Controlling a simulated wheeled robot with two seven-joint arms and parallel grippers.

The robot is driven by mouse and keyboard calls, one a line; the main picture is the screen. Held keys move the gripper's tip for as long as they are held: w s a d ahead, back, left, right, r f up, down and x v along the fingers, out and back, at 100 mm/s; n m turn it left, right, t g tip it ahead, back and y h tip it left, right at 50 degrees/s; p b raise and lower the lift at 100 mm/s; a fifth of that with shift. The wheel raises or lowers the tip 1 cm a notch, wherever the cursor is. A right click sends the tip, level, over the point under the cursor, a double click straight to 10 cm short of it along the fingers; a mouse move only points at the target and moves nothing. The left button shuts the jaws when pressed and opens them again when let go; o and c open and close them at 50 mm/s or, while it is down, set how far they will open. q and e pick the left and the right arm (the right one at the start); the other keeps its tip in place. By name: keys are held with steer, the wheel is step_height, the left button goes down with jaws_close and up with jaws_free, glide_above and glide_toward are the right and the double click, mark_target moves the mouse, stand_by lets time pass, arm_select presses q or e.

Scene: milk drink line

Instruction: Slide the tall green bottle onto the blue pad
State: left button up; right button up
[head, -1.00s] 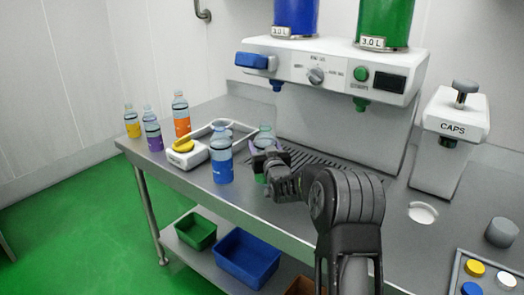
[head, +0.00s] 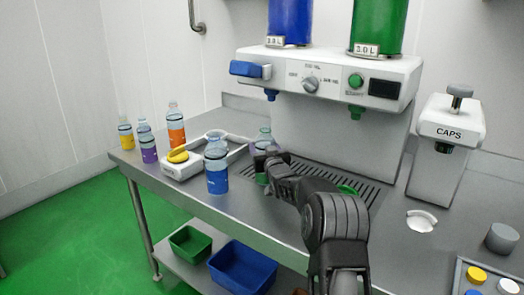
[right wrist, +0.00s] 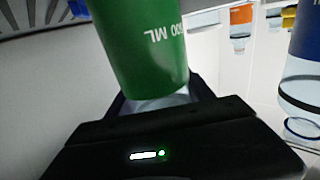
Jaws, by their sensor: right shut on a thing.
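The green bottle (head: 261,178) stands upright near the left end of the drip grate, its clear top showing above my right gripper (head: 268,163). The right gripper is shut around its middle. In the right wrist view the bottle's green label (right wrist: 145,50) with "500 ML" sits between the jaws of the right gripper (right wrist: 160,100). No blue pad can be made out; my right arm covers part of the grate. My left gripper is not in view.
A blue-label bottle (head: 217,180) stands just left of the held bottle. Several bottles stand at the far left. A green disc (head: 347,189) shows on the grate (head: 365,186), under the dispenser (head: 330,75).

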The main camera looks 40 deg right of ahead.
steer(key=shift+w+d+p, duration=0.4)
steer(key=shift+w+d, duration=0.3)
steer(key=shift+d, duration=0.2)
steer(key=shift+w+d+p, duration=0.35)
steer(key=shift+w+d, duration=0.3)
steer(key=shift+d, duration=0.25)
steer(key=w+d+p, duration=0.1)
steer(key=p, duration=0.1)
steer(key=w+d+p, duration=0.1)
steer(key=p, duration=0.1)
steer(key=shift+d, duration=0.35)
